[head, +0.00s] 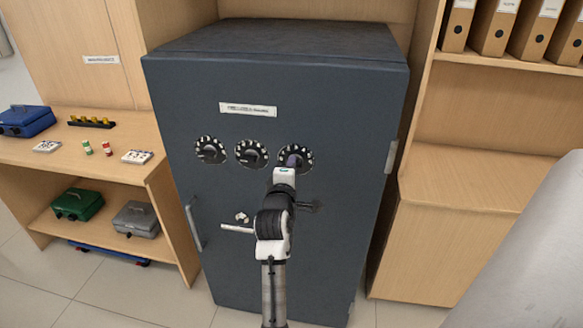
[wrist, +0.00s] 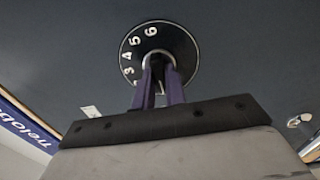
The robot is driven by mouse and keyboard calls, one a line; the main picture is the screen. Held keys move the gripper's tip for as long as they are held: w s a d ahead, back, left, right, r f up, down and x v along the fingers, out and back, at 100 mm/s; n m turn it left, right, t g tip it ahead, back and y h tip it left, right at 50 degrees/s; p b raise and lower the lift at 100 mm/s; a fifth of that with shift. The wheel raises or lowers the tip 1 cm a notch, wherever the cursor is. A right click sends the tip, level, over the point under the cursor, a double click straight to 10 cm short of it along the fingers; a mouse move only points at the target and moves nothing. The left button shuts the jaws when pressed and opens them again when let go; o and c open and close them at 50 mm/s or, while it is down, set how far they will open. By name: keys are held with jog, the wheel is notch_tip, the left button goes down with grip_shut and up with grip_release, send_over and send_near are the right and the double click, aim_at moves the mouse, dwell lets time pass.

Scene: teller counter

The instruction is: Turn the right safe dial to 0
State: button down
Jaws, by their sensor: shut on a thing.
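A dark grey safe (head: 270,92) stands in the middle of the head view, with three round black dials in a row on its front. The right dial (head: 308,158) is partly covered by my gripper (head: 292,163). In the wrist view the right dial (wrist: 183,40) shows white numbers 3, 4, 5 and 6 on its left and upper rim; the rest of its marks are hidden or too dark to read. My gripper (wrist: 161,70) is shut on the dial's knob with its two purple fingers. The pointer mark on the knob cannot be made out.
The middle dial (head: 251,154) and left dial (head: 211,150) sit to the left. A label (head: 248,109) is above them. A safe handle (head: 194,224) is at the lower left. A wooden shelf (head: 100,170) with cash boxes stands left; a wooden cabinet (head: 480,190) stands right.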

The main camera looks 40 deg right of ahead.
jog(key=c, duration=1.4)
grip_release()
jog(key=shift+c, duration=0.2)
jog(key=b+v, duration=0.3)
jog(key=v, duration=1)
jog(key=shift+s+a, duration=0.25)
jog(key=shift+s, duration=0.05)
